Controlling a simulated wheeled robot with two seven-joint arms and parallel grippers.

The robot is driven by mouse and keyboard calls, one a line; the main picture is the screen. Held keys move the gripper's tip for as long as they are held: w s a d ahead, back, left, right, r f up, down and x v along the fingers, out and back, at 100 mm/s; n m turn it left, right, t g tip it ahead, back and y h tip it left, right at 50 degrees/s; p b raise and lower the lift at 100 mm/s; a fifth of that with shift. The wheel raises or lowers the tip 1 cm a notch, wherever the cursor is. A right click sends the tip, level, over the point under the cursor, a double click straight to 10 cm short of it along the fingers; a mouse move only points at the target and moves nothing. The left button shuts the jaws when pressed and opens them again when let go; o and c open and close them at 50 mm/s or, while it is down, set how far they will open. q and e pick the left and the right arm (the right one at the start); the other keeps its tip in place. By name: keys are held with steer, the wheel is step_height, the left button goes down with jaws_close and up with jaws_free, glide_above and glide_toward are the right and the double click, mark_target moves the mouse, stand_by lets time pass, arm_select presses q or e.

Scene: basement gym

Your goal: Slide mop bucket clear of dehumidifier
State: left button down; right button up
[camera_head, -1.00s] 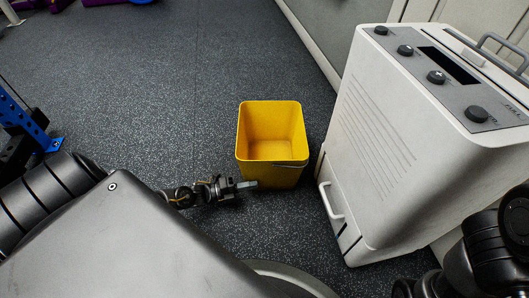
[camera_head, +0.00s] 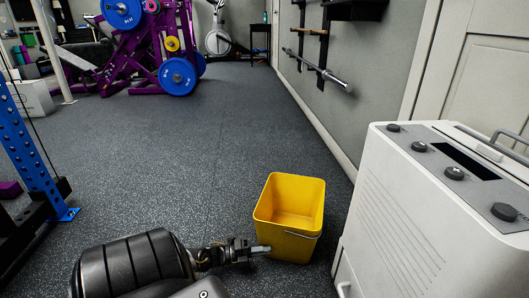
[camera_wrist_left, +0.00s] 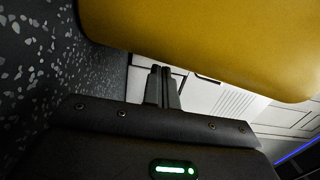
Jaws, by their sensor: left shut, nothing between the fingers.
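The yellow mop bucket (camera_head: 291,212) stands upright and empty on the dark speckled floor, its wire handle lowered on the near side. The white dehumidifier (camera_head: 405,215) stands to its right, with a strip of floor between them in the head view. My left gripper (camera_head: 262,249) is shut and empty, its fingertips at the bucket's near left lower side; I cannot tell whether they touch. In the left wrist view the shut fingers (camera_wrist_left: 161,88) lie close below the bucket's yellow wall (camera_wrist_left: 200,40), with the dehumidifier (camera_wrist_left: 205,95) behind. My right gripper is not in view.
Open floor (camera_head: 190,130) stretches beyond and left of the bucket. A wall (camera_head: 345,110) with a barbell rack runs along the right. A blue rack post (camera_head: 35,150) stands at left. Purple gym machines (camera_head: 140,60) stand at the back.

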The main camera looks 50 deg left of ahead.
arm_select(q)
steer(key=shift+s+d+r+p, duration=0.1)
steer(key=shift+s+d+p, duration=0.2)
steer(key=shift+d, duration=0.1)
steer(key=shift+s+d+r+p, duration=0.2)
steer(key=shift+s+d+p, duration=0.85)
steer(key=shift+d, duration=0.15)
steer(key=v, duration=0.3)
steer(key=p+v, duration=0.1)
steer(key=v, duration=0.6)
steer(key=shift+a+f, duration=0.15)
steer(key=shift+f, duration=0.15)
